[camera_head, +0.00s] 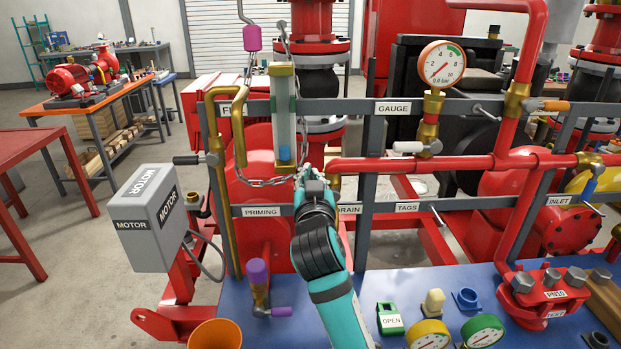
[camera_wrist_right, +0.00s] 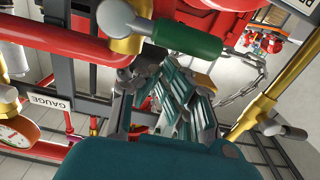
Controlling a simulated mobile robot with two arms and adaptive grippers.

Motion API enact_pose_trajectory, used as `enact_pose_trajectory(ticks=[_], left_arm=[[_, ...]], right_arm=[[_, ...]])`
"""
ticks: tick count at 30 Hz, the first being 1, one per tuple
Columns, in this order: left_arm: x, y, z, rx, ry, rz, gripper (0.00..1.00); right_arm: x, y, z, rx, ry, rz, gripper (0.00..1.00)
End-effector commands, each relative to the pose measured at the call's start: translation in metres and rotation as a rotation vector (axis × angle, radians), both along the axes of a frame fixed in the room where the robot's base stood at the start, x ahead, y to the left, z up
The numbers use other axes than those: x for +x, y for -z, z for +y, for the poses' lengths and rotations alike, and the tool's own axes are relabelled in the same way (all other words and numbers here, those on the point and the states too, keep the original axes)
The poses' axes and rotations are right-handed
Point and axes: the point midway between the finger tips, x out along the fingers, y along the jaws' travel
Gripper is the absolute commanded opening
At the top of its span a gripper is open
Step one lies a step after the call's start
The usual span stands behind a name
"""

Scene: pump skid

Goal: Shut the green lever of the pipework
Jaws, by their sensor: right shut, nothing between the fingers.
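The green lever (camera_wrist_right: 188,36) shows in the right wrist view as a thick dark-green handle on a silver arm. It points right from the brass valve body (camera_wrist_right: 118,38), roughly in line with the red pipe (camera_wrist_right: 70,42). My right gripper (camera_wrist_right: 178,88) is shut and empty, its fingers just below the lever in that view; I cannot tell whether they touch it. In the head view my right gripper (camera_head: 308,176) is at the left end of the horizontal red pipe (camera_head: 420,164), by the DRAIN label, and hides the lever. My left gripper is not in view.
A chain (camera_head: 262,182) hangs close to the gripper's left, beside a sight glass (camera_head: 284,120) and a bent brass pipe (camera_head: 212,120). Grey rails frame the pipework. The blue bench (camera_head: 395,285) below holds gauges, a green OPEN tag (camera_head: 390,318) and an orange cup (camera_head: 215,334).

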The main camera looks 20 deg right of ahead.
Motion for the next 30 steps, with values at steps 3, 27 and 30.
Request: enact_pose_trajectory(ticks=[3, 27, 30], left_arm=[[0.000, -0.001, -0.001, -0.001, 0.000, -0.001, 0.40], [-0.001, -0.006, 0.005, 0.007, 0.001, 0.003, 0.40], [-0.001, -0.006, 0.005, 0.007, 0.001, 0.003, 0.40]], right_arm=[[-0.005, 0.001, 0.002, 0.000, -0.001, 0.001, 0.00], [-0.081, 0.001, 0.023, 0.002, -0.001, 0.002, 0.00], [-0.086, 0.000, 0.024, 0.001, 0.000, 0.001, 0.00]])
